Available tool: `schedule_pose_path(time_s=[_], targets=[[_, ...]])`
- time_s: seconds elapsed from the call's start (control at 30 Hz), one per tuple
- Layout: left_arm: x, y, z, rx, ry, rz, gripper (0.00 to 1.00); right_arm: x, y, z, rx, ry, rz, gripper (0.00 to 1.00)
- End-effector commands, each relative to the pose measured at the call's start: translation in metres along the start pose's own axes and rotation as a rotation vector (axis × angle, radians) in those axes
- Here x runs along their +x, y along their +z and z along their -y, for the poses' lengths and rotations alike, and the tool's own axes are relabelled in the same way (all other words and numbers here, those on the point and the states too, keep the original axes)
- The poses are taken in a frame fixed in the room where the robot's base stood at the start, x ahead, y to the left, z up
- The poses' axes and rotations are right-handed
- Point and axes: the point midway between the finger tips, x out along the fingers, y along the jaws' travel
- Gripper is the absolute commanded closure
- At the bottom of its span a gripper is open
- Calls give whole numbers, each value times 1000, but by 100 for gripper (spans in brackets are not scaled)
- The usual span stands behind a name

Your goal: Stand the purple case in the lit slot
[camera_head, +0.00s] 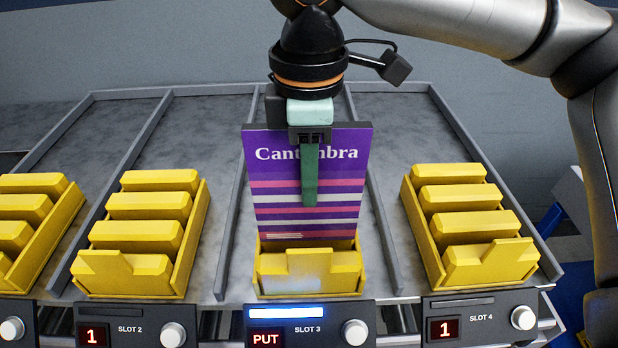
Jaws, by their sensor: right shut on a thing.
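The purple case (275,212) is a flat upright panel with white and pink stripes and the partly hidden word "Cantambra". My right gripper (311,195) comes down from above and is shut on the case, one green finger lying across its front face. The case's lower edge is behind the front wall of the yellow bin (310,286) at slot 3; whether it touches the bin floor is hidden. The slot 3 panel (311,325) has a lit white-blue bar and a red "PUT" display. My left gripper is not in view.
Yellow bins with ridged yellow tops stand at slot 2 (198,268) and slot 4 (409,199), with another at the far left (72,209). Grey rails (129,158) divide the sloping shelf. The grey shelf lanes behind the bins are clear.

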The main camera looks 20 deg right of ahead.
Motion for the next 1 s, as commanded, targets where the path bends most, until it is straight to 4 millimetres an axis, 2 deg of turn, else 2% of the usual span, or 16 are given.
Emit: schedule_pose_path(time_s=[0.53,1.0], targets=[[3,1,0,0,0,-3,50,2,0,0,-1,1,-1,100],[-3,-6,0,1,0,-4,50,1,0,0,-1,0,-1,100]])
